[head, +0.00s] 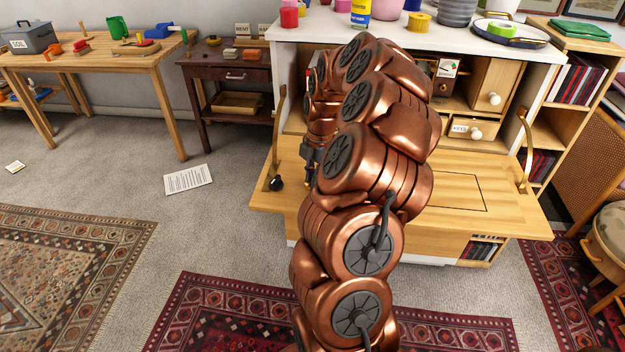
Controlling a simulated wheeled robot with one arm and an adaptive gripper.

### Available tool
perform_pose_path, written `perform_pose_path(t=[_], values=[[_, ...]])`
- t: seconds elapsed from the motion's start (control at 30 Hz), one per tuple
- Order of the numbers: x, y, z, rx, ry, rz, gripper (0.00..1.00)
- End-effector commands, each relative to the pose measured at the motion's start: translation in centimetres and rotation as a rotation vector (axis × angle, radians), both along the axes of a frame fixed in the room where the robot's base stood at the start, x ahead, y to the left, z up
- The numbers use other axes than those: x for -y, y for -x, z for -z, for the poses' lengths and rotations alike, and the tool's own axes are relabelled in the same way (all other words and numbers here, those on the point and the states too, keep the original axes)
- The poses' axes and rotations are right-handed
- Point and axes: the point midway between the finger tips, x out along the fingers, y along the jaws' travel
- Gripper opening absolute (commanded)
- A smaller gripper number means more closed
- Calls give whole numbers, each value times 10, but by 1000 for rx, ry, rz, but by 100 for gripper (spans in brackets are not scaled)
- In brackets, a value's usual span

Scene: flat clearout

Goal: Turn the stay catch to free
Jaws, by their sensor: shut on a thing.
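The drop-front flap (235,190) of a white-topped wooden cabinet is lowered and lies about level. A brass stay (279,138) runs to its left side and another brass stay (526,150) to its right. A black knob (276,184) sits at the lower end of the left stay; I cannot tell whether it is the stay catch. My copper arm covers the middle of the cabinet. My gripper (311,165) shows only in part, dark and small, over the flap to the right of the knob. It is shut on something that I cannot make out.
Inside the cabinet are a small drawer (474,129) with a label and a small door (492,85) with a white knob. Pots and a pan (512,34) stand on top. A dark side table (228,78) and a workbench (95,58) stand left. A paper sheet (188,179) lies on the carpet.

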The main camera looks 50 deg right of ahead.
Motion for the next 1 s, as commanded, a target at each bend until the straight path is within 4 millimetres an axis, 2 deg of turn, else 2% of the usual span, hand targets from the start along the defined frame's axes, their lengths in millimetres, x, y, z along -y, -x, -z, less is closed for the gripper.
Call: perform_pose_path(t=[0.23, 0.6, 1.0], values=[[-2, 0, 0, -4, -4, -28, 0], [-1, -1, -1, -11, 1, -367, 0], [-1, -1, 0, -11, 2, -408, 0]])
